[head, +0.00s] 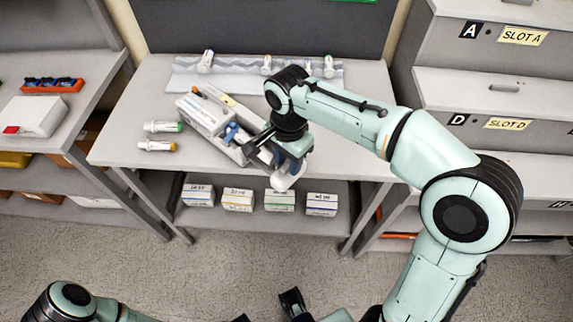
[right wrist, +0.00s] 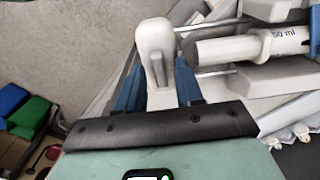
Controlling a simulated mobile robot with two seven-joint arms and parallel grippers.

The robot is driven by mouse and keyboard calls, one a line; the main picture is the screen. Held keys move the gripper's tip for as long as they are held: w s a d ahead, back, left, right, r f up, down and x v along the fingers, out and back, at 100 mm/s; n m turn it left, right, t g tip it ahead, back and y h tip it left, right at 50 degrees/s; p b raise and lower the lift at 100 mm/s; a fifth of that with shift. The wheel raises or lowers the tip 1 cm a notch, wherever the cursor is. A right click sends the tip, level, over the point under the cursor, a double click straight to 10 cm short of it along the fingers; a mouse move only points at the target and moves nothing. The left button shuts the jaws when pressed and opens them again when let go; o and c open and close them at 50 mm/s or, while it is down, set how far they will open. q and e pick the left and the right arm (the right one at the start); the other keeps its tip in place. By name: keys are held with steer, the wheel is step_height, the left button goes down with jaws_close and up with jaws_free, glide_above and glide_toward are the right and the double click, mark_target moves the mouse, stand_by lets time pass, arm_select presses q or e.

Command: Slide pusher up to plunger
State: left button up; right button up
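The syringe pump (head: 203,116) lies slanted on the table in the head view. Its pale pusher (head: 283,180) is at the end nearer me and shows as a rounded white block (right wrist: 155,42) in the right wrist view. My right gripper (head: 262,152) is at that end; its blue fingers (right wrist: 158,88) stand on both sides of the pusher's stem, seemingly closed on it. The 50 ml syringe (right wrist: 285,43) lies in the pump, its white plunger (right wrist: 228,49) pointing at the pusher. A narrow gap appears between plunger end and pusher.
Two capped vials (head: 160,127) lie left of the pump. A clear strip with clips (head: 255,75) lies behind it. Several boxes (head: 238,199) stand on the shelf below.

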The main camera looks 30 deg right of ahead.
steer(key=c, duration=0.6)
steer(key=shift+w+a+p, duration=0.15)
steer(key=shift+w+p, duration=0.25)
steer(key=shift+w+a, duration=0.1)
steer(key=shift+w, duration=0.15)
stand_by(0.3)
steer(key=o, duration=0.6)
steer(key=shift+p, duration=0.3)
